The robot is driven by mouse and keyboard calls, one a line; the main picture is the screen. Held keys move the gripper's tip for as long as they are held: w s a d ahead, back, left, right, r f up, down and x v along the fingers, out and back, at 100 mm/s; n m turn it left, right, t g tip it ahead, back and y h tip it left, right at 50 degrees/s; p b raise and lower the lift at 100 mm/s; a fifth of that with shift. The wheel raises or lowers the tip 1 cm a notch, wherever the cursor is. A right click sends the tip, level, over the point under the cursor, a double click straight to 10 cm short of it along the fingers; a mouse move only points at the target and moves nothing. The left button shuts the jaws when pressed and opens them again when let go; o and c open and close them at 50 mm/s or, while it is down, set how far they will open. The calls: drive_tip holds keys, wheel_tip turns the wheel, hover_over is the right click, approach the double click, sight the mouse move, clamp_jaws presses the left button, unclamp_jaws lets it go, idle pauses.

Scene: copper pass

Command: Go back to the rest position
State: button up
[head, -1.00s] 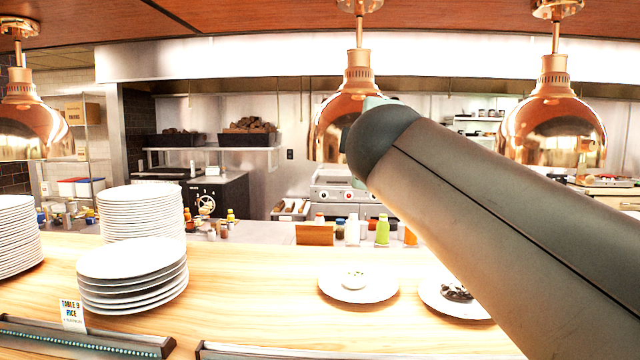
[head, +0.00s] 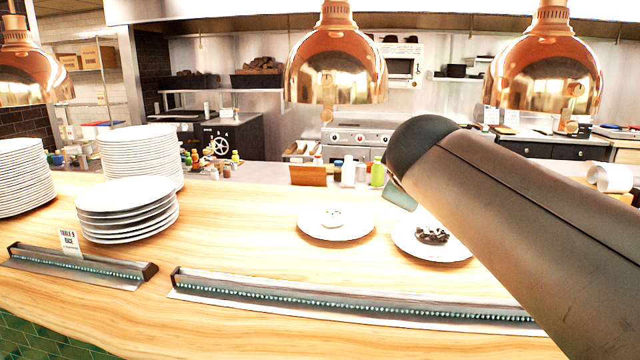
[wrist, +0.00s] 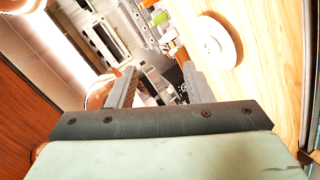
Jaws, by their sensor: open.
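My arm reaches in from the lower right in the head view and hides my fingertips there. In the wrist view my gripper (wrist: 158,88) has its two fingers apart, with nothing between them. It hangs in the air over the wooden counter, tilted toward the kitchen. A white plate with a small pale item (head: 335,222) lies on the counter, and it also shows in the wrist view (wrist: 207,42). A second plate with dark food (head: 432,252) lies just right of it, partly beside my arm.
Copper heat lamps (head: 336,60) hang over the counter (head: 230,240). Stacks of white plates (head: 128,208) stand at the left with a table card (head: 70,242). Ticket rails (head: 350,298) run along the front edge. Bottles (head: 377,173) and a wooden block stand at the back. The counter's middle is clear.

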drive_tip(key=s+f+m+g, duration=0.1)
drive_tip(key=s+f+g, duration=0.1)
drive_tip(key=f, duration=0.4)
drive_tip(key=s+d+f+m+g+p, duration=0.1)
drive_tip(key=s+f+m+g, duration=0.1)
drive_tip(key=f, duration=0.4)
drive_tip(key=s+f+m+g+p, duration=0.1)
drive_tip(key=s+f+m+g, duration=0.1)
drive_tip(key=s+f, duration=0.2)
drive_tip(key=shift+s+d+f+g+y, duration=0.1)
drive_tip(key=shift+d+f+g+y, duration=0.1)
drive_tip(key=shift+f, duration=0.6)
drive_tip(key=shift+s+d+f+g+y, duration=0.1)
drive_tip(key=shift+d+f+g+y, duration=0.1)
drive_tip(key=shift+f, duration=0.55)
drive_tip(key=s+a+f+m+g+y+p, duration=0.2)
drive_tip(key=s+f+m+g, duration=0.3)
drive_tip(key=s+f, duration=0.7)
drive_tip(key=s+g, duration=0.1)
drive_tip(key=s, duration=0.1)
drive_tip(key=shift+s+f, duration=0.35)
